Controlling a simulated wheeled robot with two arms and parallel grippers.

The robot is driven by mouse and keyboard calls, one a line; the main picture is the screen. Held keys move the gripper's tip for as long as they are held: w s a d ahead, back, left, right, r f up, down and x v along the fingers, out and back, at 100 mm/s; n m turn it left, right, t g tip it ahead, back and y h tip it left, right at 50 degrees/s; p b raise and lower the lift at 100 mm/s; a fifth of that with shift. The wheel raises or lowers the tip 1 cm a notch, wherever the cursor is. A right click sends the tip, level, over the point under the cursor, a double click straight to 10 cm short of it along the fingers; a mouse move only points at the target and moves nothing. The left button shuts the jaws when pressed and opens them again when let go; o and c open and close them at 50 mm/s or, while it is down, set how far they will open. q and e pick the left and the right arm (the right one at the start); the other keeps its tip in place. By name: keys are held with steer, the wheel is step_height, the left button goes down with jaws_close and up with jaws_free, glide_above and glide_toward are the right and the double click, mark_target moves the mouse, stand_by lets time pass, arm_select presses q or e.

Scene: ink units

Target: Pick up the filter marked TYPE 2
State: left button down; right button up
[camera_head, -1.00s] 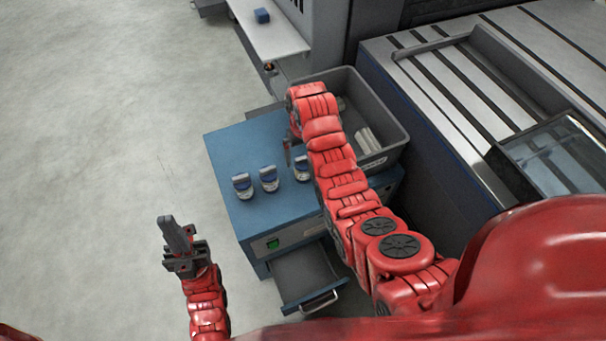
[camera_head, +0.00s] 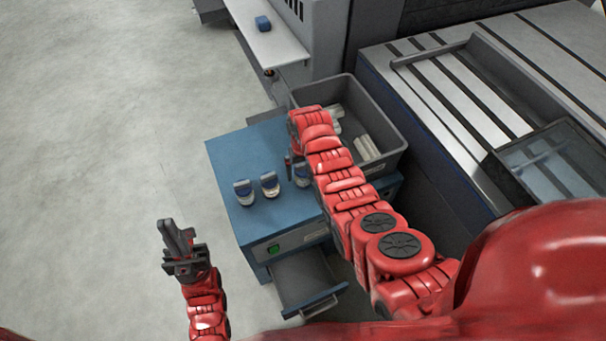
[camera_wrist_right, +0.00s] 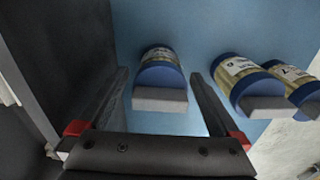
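Three filters with blue caps and pale printed labels stand in a row on the blue cabinet: a left one (camera_head: 243,193), a middle one (camera_head: 269,185) and a right one (camera_head: 302,174), partly hidden by my right arm. Their type marks are too small to read. In the right wrist view one filter (camera_wrist_right: 160,78) lies ahead between the spread fingers of my right gripper (camera_wrist_right: 162,88), not gripped. Two more filters (camera_wrist_right: 243,84) (camera_wrist_right: 292,82) are to its right. My right gripper is open above the cabinet. My left gripper (camera_head: 178,238) is off left of the cabinet; its finger gap is unclear.
An open drawer (camera_head: 305,280) juts from the cabinet's front. A blue object (camera_head: 263,23) rests on a white shelf (camera_head: 275,45). A large machine (camera_head: 450,100) stands right; open floor lies left.

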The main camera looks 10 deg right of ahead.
steer(key=c, duration=1.4)
